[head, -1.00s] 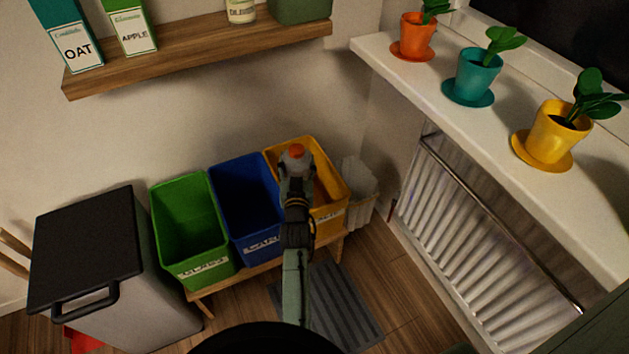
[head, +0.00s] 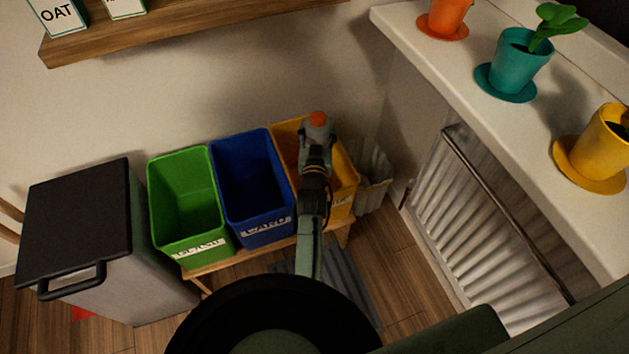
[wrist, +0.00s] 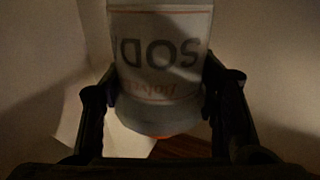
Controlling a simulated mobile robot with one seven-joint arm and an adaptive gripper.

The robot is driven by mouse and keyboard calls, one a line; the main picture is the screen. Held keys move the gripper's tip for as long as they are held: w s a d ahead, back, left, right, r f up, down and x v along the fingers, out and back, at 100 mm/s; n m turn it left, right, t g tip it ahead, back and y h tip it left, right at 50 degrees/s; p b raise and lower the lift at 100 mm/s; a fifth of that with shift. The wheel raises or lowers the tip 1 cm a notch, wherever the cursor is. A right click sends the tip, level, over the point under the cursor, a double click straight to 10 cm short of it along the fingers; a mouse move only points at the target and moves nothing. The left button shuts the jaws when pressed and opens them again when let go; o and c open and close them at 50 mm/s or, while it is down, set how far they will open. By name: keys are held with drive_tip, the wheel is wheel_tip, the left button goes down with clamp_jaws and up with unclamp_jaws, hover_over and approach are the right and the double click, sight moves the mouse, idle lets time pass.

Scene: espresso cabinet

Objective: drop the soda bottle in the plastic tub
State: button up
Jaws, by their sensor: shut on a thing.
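The soda bottle (head: 319,131) has a grey-white body and an orange cap, which shows at the top of my gripper in the head view. My gripper (head: 316,149) is shut on the bottle. In the wrist view the bottle (wrist: 160,55) sits between both fingers, with its "SOD" lettering upside down. The yellow tub (head: 284,131) stands at the right of the row of tubs. My gripper and the bottle overlap it in the head view; their height above it is unclear. Its front label is mostly hidden by my arm, so I cannot read it.
A blue tub (head: 253,223) marked CARD and a green tub (head: 166,215) marked GLASS stand left of the yellow one on a wooden bench. A grey bin with a black lid (head: 75,222) is further left. A sill with potted plants (head: 515,60) juts out at right.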

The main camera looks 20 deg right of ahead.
sight(318, 117)
wheel_tip(318, 117, down, 2)
drive_tip(key=shift+f+b, duration=0.25)
drive_tip(key=shift+b, duration=0.3)
drive_tip(key=o, duration=1.2)
drive_tip(key=shift+o, duration=0.2)
drive_tip(key=shift+r, duration=0.1)
wheel_tip(318, 117, up, 10)
